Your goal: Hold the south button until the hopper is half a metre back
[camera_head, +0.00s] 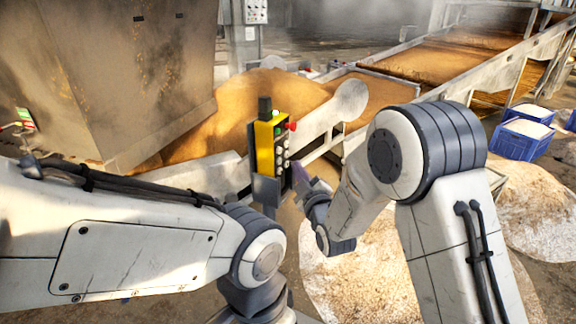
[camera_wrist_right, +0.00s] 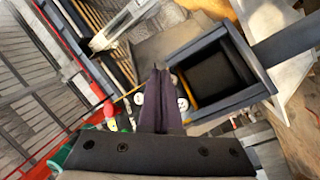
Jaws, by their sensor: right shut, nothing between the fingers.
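A yellow pendant box (camera_head: 265,147) with a column of pale round buttons and a red knob on its side stands upright in a dark holder on a post. Which button is the south one is too small to tell. My right gripper (camera_head: 299,172) is just right of the button face; its fingers are shut and empty. In the right wrist view the shut dark fingers (camera_wrist_right: 158,75) lie over the pendant, with white buttons on either side; whether they touch one is hidden. A large stained metal hopper (camera_head: 110,75) fills the upper left. My left gripper is out of view.
A grain heap (camera_head: 255,95) lies behind the pendant beside a metal frame. A sloping grain-covered conveyor (camera_head: 430,62) runs to the upper right. Blue crates (camera_head: 522,138) and pale grain on the floor are at right. A control box (camera_head: 255,12) hangs at the back.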

